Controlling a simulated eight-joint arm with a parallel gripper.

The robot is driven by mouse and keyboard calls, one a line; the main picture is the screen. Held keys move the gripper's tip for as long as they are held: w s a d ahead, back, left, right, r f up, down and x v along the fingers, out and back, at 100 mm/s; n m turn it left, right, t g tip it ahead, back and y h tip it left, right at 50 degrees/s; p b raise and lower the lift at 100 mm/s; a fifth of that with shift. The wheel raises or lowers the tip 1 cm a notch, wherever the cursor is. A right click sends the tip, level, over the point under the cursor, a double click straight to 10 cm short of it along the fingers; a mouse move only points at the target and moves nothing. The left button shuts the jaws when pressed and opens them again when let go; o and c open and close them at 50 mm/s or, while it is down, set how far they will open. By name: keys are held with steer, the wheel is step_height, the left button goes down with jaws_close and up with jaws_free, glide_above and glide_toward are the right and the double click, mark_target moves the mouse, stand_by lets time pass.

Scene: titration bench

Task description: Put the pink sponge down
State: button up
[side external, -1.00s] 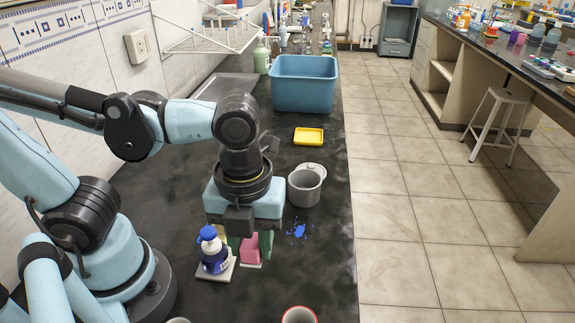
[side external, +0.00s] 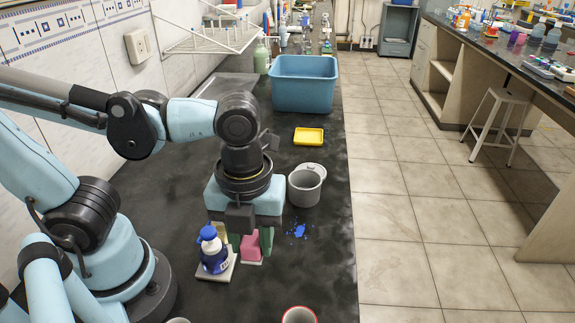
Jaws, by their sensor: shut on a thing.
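The pink sponge (side external: 250,248) is between the green fingers of my gripper (side external: 250,243), low over the dark bench top. The fingers are shut on it, and the gripper body hides its top. A pale holder or tray (side external: 222,272) is just to the left, with a blue pump bottle (side external: 213,252) standing on it. Part of the sponge's lower edge is close to the holder's right end. I cannot tell whether the sponge touches the surface under it.
A grey pot (side external: 304,187) stands behind and right of my gripper, with blue crumbs (side external: 297,231) in front of it. A red-rimmed cup (side external: 299,315) is at the front edge of view.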

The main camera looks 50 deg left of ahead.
steer(key=w+a+f, duration=0.4)
steer(key=a, duration=0.1)
steer(key=w+a+f, duration=0.2)
steer(key=shift+w+a, duration=0.25)
steer(key=shift+a, duration=0.15)
steer(key=shift+f, duration=2.1)
steer(key=o, duration=0.9)
steer(key=shift+f, duration=0.1)
steer(key=shift+o, duration=0.2)
